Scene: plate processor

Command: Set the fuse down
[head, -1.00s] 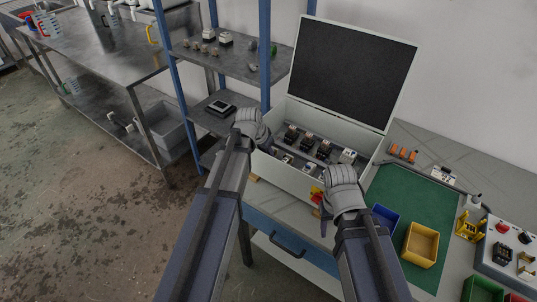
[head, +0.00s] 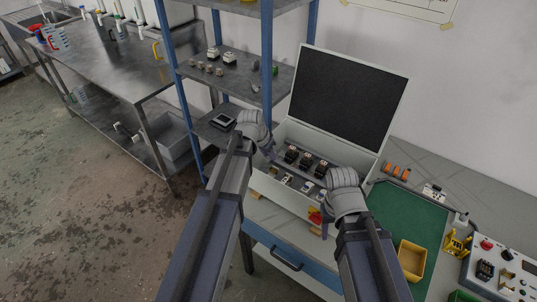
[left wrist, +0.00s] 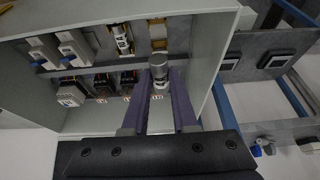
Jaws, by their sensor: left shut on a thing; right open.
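My left gripper (left wrist: 159,98) is shut on a small grey-and-white cylindrical fuse (left wrist: 159,68), held upright in the left wrist view between the purple fingers. The fuse is over the inside of an open white box (left wrist: 208,72), near one side wall. In the head view the left gripper (head: 271,153) is at the left end of the box (head: 282,190); its fuse cannot be made out there. My right gripper (head: 322,222) is open in front of the box's right part, its fingers mostly hidden by its wrist.
Rows of black and white electrical modules (head: 306,164) sit in the box, whose dark-lined lid (head: 344,100) stands open. A blue-post shelf (head: 268,80) rises close on the left. A green mat (head: 412,216) and yellow bin (head: 411,259) lie on the right.

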